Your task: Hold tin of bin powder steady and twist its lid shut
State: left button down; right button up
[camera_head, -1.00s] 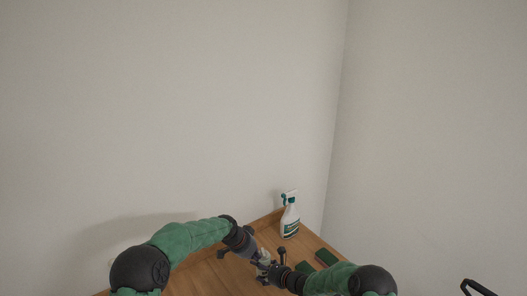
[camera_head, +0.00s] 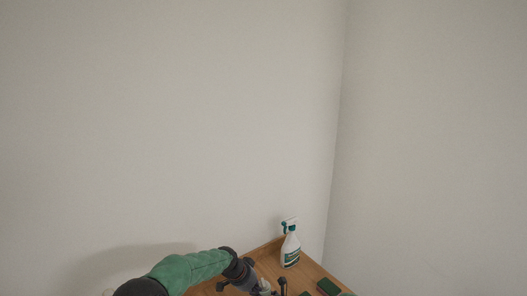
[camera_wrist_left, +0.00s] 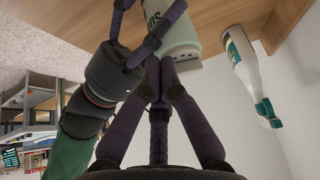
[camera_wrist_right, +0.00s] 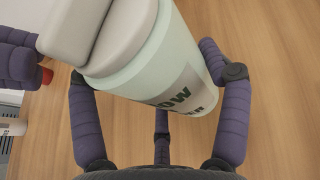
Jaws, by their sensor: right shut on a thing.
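The tin of bin powder, pale green with dark lettering, shows large in the right wrist view (camera_wrist_right: 175,75) and upper middle in the left wrist view (camera_wrist_left: 178,30). Its grey lid (camera_wrist_right: 95,35) sits at its end; I cannot tell how tightly. My right gripper (camera_wrist_right: 222,58) has its fingers on both sides of the tin's body and is shut on it. My left gripper (camera_wrist_left: 162,68) has its fingertips together, close to the tin's lid end; whether they touch it is unclear. In the head view the tin is small and mostly hidden at the bottom edge.
A white spray bottle (camera_head: 290,250) with a teal trigger stands on the wooden table (camera_head: 263,258) behind my grippers. Dark green blocks (camera_head: 328,287) lie at the right. Pale walls meet in a corner behind the table.

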pick_arm(q)
jog(key=shift+w+d, duration=0.25)
jog(key=shift+w, duration=0.15)
dwell(0.8)
jog(key=shift+w+a, duration=0.4)
jog(key=shift+a, duration=0.1)
jog(key=shift+w+a, duration=0.2)
jog(key=shift+w, duration=0.3)
dwell(0.5)
jog(key=shift+a, duration=0.1)
notch_tip(320, 180, up, 6)
jog(key=shift+s+a, duration=0.15)
jog(key=shift+a, duration=0.15)
dwell(0.6)
